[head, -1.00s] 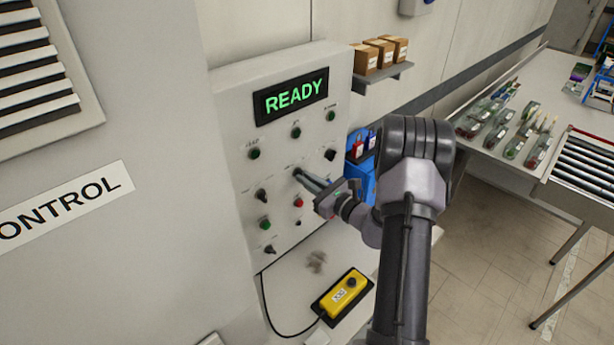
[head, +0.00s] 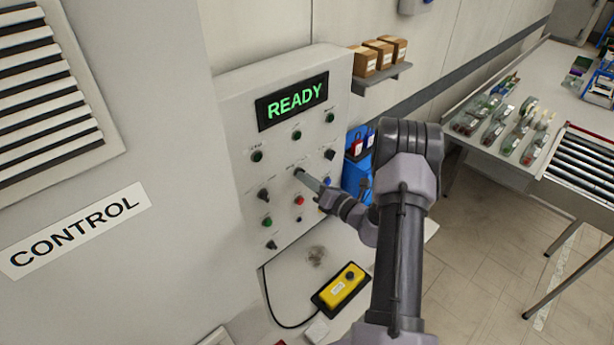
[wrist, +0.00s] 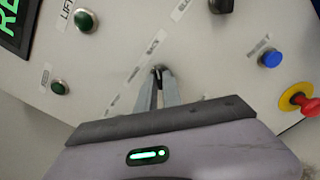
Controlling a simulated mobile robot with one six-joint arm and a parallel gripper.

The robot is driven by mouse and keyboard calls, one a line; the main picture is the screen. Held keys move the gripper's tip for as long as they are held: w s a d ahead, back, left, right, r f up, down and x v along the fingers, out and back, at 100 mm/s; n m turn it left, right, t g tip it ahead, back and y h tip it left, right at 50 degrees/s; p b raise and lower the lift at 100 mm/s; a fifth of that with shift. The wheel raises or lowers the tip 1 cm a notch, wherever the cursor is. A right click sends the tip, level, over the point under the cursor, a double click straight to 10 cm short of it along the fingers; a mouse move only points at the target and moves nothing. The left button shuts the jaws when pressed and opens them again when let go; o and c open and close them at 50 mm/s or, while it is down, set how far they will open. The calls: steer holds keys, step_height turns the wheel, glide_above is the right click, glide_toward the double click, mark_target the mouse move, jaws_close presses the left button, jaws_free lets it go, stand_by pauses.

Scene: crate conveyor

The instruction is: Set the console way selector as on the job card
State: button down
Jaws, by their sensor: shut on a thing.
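The console (head: 238,118) stands ahead with a lit green READY display (head: 292,101) and several knobs and buttons on its sloped face. My gripper (head: 301,175) is at a dark knob in the middle of the panel. In the wrist view my gripper (wrist: 160,76) has its two fingers shut on that small dark knob (wrist: 159,69), mostly hidden between the fingertips. The knob's pointing direction cannot be told. I cannot make out a job card.
A black knob (wrist: 220,5), a blue button (wrist: 271,58) and a red mushroom button on yellow (wrist: 298,98) are near my fingers. A yellow control box (head: 342,288) lies below the console. A shelf with boxes (head: 380,53) is behind, and a table with bottles (head: 500,100) is at right.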

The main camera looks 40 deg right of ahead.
steer(key=shift+m, duration=0.6)
steer(key=c, duration=1.5)
jaws_free()
steer(key=shift+s, duration=0.15)
steer(key=s+d, duration=0.2)
steer(key=s, duration=1.5)
steer(key=shift+d+p, duration=0.25)
steer(key=shift+p, duration=0.1)
